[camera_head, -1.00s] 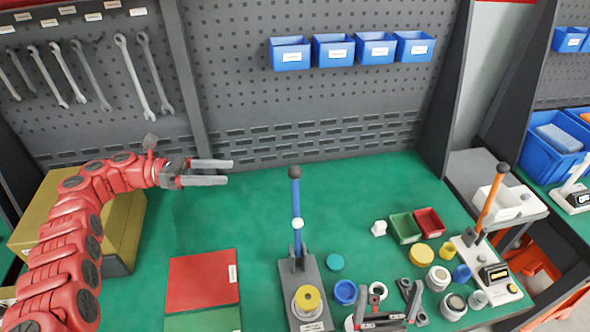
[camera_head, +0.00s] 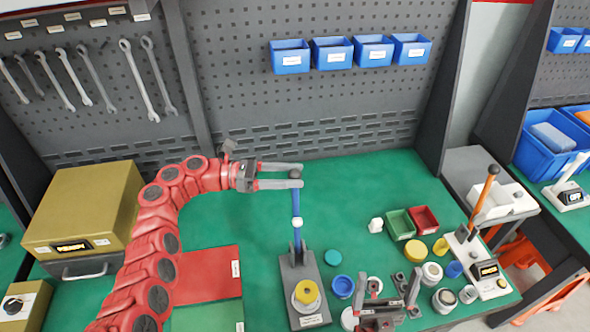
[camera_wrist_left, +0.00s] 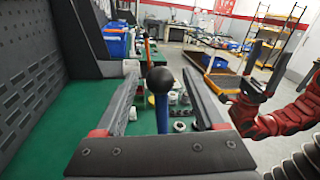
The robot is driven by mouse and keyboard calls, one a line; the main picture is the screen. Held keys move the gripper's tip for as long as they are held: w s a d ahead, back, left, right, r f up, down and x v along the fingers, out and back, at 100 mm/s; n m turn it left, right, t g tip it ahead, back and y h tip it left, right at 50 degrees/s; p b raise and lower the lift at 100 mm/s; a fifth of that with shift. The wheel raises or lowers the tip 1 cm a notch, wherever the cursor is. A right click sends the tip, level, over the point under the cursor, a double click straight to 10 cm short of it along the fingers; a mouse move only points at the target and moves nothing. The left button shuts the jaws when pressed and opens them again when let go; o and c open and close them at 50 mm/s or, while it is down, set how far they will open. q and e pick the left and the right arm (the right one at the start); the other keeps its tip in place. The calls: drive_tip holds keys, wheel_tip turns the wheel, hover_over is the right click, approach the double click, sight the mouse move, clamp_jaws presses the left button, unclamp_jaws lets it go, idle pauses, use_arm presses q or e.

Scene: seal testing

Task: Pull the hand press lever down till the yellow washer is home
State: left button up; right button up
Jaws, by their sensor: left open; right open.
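The hand press stands on the green bench, with a grey base (camera_head: 303,311) and an upright blue lever (camera_head: 297,222) topped by a dark ball knob (camera_head: 295,174). The yellow washer (camera_head: 306,291) sits on a pale ring on the press base. My left gripper (camera_head: 300,176) is open, its fingertips at the height of the knob. In the left wrist view the knob (camera_wrist_left: 160,80) shows between the two open fingers, with no finger closed on it. My right gripper (camera_head: 388,304) is open above the bench front, right of the press.
Several jars and rings (camera_head: 432,273) stand to the right, near green (camera_head: 400,223) and red (camera_head: 425,218) bins. Red and green mats (camera_head: 208,277) lie left of the press. The bench behind the lever is clear.

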use_arm(q)
drive_tip(key=shift+d, duration=0.6)
clamp_jaws()
idle(1.1)
